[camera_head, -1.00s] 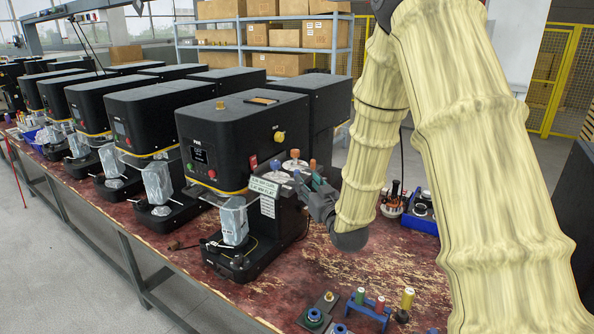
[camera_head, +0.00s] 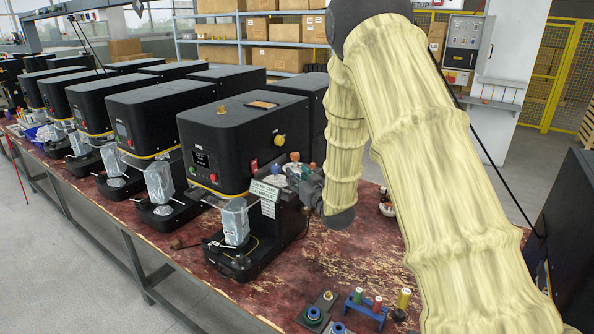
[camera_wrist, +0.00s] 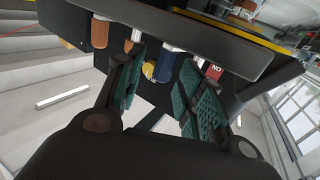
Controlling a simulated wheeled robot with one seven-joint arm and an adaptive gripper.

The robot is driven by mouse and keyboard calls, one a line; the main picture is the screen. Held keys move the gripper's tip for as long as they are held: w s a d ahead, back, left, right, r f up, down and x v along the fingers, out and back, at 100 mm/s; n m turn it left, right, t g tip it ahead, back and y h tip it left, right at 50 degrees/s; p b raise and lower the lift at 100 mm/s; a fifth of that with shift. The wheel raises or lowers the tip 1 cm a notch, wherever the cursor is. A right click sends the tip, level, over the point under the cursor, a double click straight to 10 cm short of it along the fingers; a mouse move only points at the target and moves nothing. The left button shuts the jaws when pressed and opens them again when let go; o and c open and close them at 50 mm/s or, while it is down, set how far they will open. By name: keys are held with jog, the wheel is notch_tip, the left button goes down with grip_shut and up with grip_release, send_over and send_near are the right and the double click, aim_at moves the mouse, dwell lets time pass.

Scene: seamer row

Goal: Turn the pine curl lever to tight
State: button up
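The nearest black seamer (camera_head: 240,140) has a small lever cluster on its right side, by a label plate (camera_head: 264,190) whose wording I cannot read surely. My gripper (camera_head: 311,185) is at this cluster, partly hidden by my arm. In the wrist view, my gripper (camera_wrist: 160,88) is open, with green pads apart. A blue-handled lever (camera_wrist: 166,63) shows between the fingertips, with a yellow knob (camera_wrist: 149,70) beside it. Orange-brown handles (camera_wrist: 100,33) are to the left. I cannot tell which lever is the pine curl one, nor whether the fingers touch the blue handle.
A red tag (camera_wrist: 213,72) is close to the right finger. A blue rack with coloured pegs (camera_head: 366,303) and small fittings (camera_head: 314,315) stand at the table's front. More seamers (camera_head: 150,110) line the left. The worn red tabletop (camera_head: 270,285) is bare in front of the machine.

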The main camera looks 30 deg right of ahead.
jog(key=shift+w, duration=0.65)
jog(key=shift+c, duration=0.5)
